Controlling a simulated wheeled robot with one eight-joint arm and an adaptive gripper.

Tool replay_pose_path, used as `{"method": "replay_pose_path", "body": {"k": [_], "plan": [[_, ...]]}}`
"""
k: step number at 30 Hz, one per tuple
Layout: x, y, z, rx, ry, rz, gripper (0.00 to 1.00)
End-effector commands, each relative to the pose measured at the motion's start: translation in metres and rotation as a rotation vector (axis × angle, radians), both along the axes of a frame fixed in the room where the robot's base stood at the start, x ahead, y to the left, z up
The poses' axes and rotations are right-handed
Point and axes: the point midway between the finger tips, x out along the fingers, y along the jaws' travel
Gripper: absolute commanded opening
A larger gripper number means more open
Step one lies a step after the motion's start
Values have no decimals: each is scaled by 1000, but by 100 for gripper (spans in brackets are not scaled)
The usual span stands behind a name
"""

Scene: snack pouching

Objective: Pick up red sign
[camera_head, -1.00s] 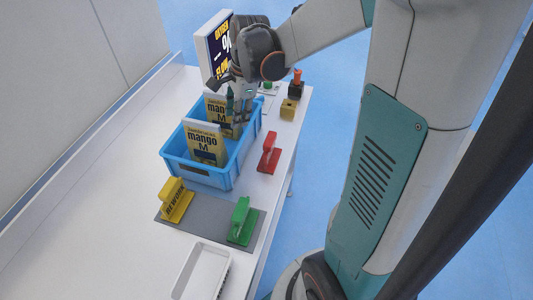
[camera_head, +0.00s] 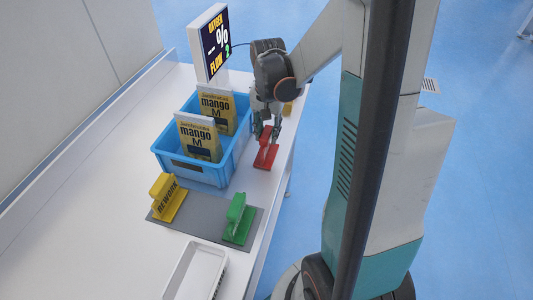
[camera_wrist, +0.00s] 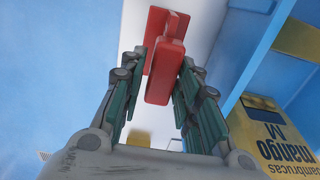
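The red sign (camera_head: 265,156) stands on the white table to the right of the blue crate. It has a flat base and an upright part. My gripper (camera_head: 267,131) is directly above it, pointing down, its fingertips close to the sign's upper end. In the wrist view the red sign (camera_wrist: 165,72) lies between the two green-padded fingers of my gripper (camera_wrist: 160,78). The fingers are apart, with a visible gap on the left side and a smaller one on the right. I cannot tell whether the right finger touches the sign.
The blue crate (camera_head: 205,173) with two yellow mango pouches (camera_head: 198,138) is close on the left. A green sign (camera_head: 238,220) and a yellow REWORK sign (camera_head: 168,198) stand on a grey mat (camera_head: 205,213) nearer. A white tray (camera_head: 196,272) is in front. A display (camera_head: 211,42) stands behind.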

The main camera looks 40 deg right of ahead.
Motion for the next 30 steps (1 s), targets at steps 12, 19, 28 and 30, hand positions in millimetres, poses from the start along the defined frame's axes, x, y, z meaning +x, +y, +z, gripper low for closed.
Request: {"method": "replay_pose_path", "body": {"k": [12, 19, 28, 30], "plan": [[0, 2, -34, 0, 0, 0, 30], [0, 4, -67, 1, -1, -1, 30], [0, 4, -72, 1, -1, -1, 30], [0, 4, -72, 1, -1, -1, 14]]}}
